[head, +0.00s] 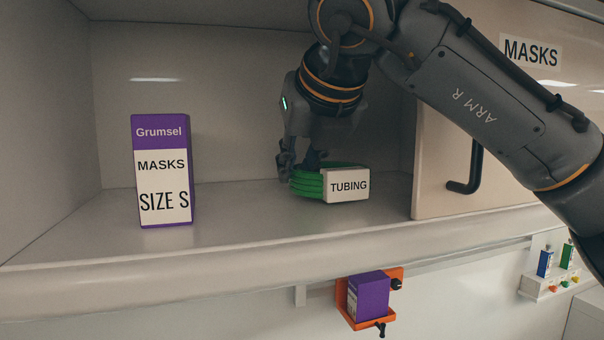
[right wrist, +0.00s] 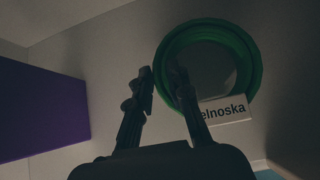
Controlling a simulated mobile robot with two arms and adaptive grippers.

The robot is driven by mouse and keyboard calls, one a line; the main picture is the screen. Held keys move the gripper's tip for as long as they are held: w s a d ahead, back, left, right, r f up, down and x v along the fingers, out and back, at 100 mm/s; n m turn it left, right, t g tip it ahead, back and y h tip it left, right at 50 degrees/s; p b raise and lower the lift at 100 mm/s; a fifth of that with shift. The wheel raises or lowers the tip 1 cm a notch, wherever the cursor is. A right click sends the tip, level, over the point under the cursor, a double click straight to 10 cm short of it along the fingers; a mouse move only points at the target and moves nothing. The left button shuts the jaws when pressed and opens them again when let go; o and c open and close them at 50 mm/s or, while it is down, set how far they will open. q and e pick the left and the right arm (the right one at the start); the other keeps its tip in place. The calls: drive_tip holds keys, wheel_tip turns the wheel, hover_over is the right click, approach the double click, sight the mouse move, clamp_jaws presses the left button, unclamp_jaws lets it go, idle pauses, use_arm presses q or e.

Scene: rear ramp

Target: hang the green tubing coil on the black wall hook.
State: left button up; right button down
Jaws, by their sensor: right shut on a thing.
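The green tubing coil (head: 306,184) lies on the cabinet shelf with a white label "TUBING" on its front. In the right wrist view the coil (right wrist: 246,55) shows as a ring with a white tag. My right gripper (head: 299,166) reaches down to the coil's left side, its fingers shut on the coil's rim. It also shows in the right wrist view (right wrist: 166,85). A black bent bar (head: 467,174) sticks out from the panel on the right; I cannot tell whether it is the hook or a door handle. My left gripper is out of view.
A purple "MASKS SIZE S" box (head: 162,187) stands on the shelf (head: 245,220), left of the coil. Below the shelf edge, an orange bracket (head: 361,322) holds another purple box (head: 369,296). A small rack (head: 548,286) hangs at lower right.

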wheel_tip(320, 180, up, 2)
drive_tip(key=shift+r, duration=0.2)
drive_tip(key=s+a+b, duration=0.1)
drive_tip(key=s+a, duration=0.1)
drive_tip(key=s, duration=0.1)
drive_tip(key=s+a+b, duration=0.1)
drive_tip(key=s+a, duration=0.2)
drive_tip(key=s, duration=0.1)
drive_tip(key=s+a+b, duration=0.1)
drive_tip(key=s+a, duration=0.1)
drive_tip(key=s, duration=0.2)
drive_tip(key=shift+s+a+f, duration=0.1)
drive_tip(key=shift+s+a, duration=0.15)
drive_tip(key=s+a, duration=0.5)
drive_tip(key=s, duration=0.2)
drive_tip(key=s+a, duration=0.4)
drive_tip(key=s, duration=0.4)
drive_tip(key=shift+s+a, duration=0.3)
drive_tip(key=shift+a, duration=0.1)
